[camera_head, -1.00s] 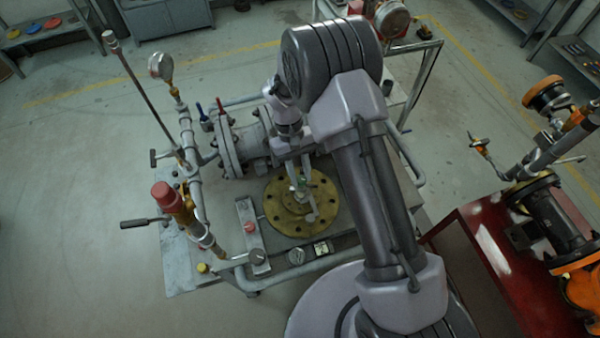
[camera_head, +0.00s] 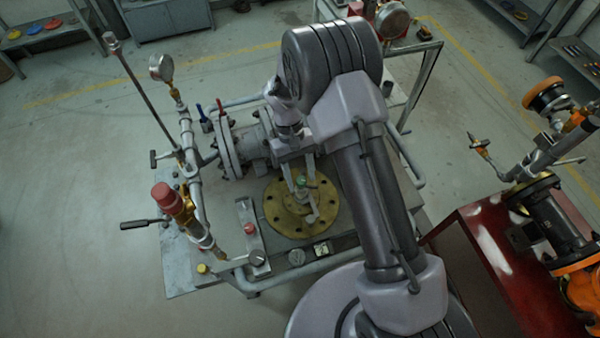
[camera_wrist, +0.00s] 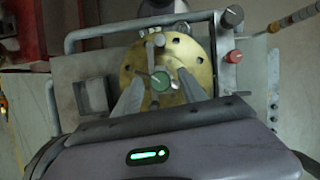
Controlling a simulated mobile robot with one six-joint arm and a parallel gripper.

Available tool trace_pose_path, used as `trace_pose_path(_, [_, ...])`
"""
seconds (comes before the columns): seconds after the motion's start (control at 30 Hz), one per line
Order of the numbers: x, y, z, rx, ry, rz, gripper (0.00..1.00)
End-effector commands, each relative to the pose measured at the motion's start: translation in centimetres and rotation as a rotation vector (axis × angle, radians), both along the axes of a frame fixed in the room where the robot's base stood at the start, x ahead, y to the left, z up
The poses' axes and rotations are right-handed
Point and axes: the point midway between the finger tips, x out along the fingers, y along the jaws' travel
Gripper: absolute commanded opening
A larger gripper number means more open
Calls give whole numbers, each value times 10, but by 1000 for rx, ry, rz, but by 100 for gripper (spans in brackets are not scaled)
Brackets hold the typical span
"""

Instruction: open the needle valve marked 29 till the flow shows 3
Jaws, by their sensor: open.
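A small green knob (camera_head: 301,182) stands above the round brass flange (camera_head: 272,208) on the bench. In the wrist view the green knob (camera_wrist: 160,81) has a pale pointer line on its top. My gripper (camera_head: 299,172) is over the flange, with its fingers apart on either side of the knob. In the wrist view my gripper (camera_wrist: 160,88) shows a gap between each finger and the knob. No number 29 is readable. A small square meter (camera_head: 322,249) and a round dial (camera_head: 296,257) sit at the bench's front edge, too small to read.
A red button (camera_head: 249,229) is on a grey box left of the flange. Pipework with a red-capped valve (camera_head: 165,197) and a gauge (camera_head: 161,67) rises further left. A rail borders the bench. A red cabinet (camera_head: 485,250) with orange-flanged piping stands at right.

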Motion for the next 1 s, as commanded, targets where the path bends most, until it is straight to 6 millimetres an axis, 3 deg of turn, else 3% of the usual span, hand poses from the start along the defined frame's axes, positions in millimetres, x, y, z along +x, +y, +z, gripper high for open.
trace_pose_path(0.17, [7, 3, 17, 1, -4, 0, 49])
trace_pose_path(0.5, [45, 19, 118, 2, -4, 0, 49])
trace_pose_path(0.6, [53, 22, 140, 1, -3, -1, 49])
trace_pose_path(0.77, [60, 25, 159, 0, -1, 0, 49])
trace_pose_path(1.0, [62, 26, 161, 0, 0, 0, 49])
